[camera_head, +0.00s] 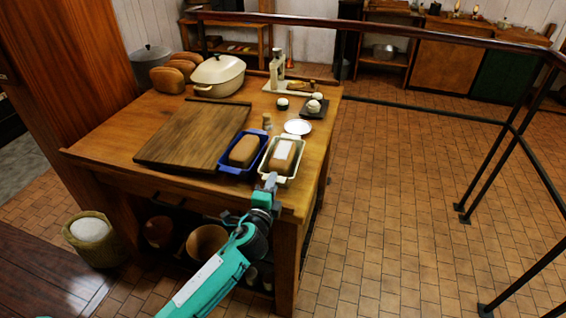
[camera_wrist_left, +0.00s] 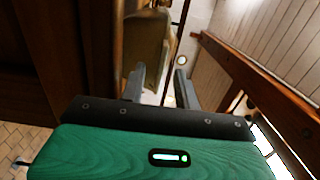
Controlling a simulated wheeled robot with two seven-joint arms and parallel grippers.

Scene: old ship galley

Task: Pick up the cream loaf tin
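The cream loaf tin (camera_head: 292,173) stands upright near the table's front right corner, with a brown loaf with a pale strip on top in it. My left gripper (camera_head: 271,180) is at the tin's near end, over the table's front edge. In the left wrist view its two fingers (camera_wrist_left: 160,72) stand apart with a gap between them. A cream shape, likely the tin (camera_wrist_left: 148,42), shows just beyond the fingertips. I cannot tell whether a finger touches it. My right gripper is in neither view.
A blue loaf tin (camera_head: 232,170) with a loaf stands close left of the cream tin. A wooden board (camera_head: 190,135) lies further left. A white saucer (camera_head: 298,127) and a small wooden shaker (camera_head: 267,121) are behind. A dark rail (camera_head: 380,29) crosses the back.

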